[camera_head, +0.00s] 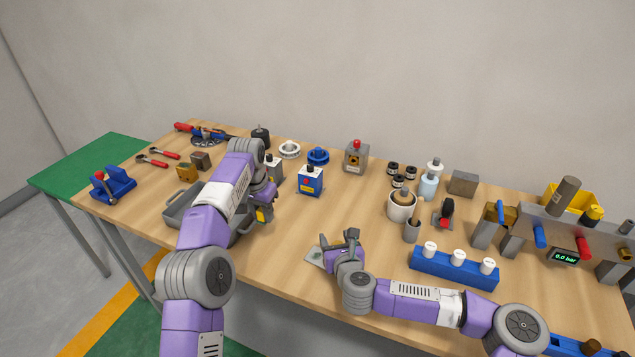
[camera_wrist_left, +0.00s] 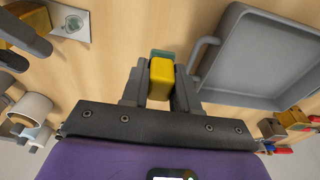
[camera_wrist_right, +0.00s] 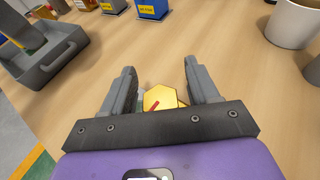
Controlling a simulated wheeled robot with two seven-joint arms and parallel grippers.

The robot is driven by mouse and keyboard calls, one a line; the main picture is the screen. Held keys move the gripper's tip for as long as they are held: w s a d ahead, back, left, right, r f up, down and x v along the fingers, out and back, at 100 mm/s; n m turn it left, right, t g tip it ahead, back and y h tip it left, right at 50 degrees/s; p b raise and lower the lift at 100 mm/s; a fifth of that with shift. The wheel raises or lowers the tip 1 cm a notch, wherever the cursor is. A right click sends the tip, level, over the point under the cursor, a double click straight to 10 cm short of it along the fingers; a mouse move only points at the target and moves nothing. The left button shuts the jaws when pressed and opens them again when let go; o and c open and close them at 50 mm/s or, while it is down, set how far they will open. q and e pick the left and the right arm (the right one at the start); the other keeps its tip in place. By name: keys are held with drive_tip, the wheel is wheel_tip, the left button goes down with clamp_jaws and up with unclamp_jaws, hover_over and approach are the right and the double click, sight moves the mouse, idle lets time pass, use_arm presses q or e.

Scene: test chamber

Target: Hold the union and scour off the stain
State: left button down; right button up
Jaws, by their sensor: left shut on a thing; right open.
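The union is a brass hexagonal fitting (camera_wrist_right: 160,98) with a dark red mark on its face, in the right wrist view. It sits between the fingers of my right gripper (camera_wrist_right: 160,85), which is open around it. It also shows in the left wrist view (camera_wrist_left: 14,30); in the head view my right gripper (camera_head: 340,240) hides it. My left gripper (camera_head: 264,200) is shut on a yellow sponge (camera_wrist_left: 161,78) with a green scouring side, above the table beside the grey tray. The sponge shows in the head view (camera_head: 265,214).
The grey tray (camera_wrist_left: 208,88) lies beside my left gripper. A pale plate with a dark green mark (camera_head: 314,256) lies by my right gripper. A blue rack with white caps (camera_head: 430,265), a white pot (camera_head: 399,212) and a blue box (camera_head: 310,184) stand nearby. Table between grippers is clear.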

idle(0.4)
drive_tip(key=o, duration=0.6)
drive_tip(key=shift+c, duration=0.2)
drive_tip(key=v, duration=1.2)
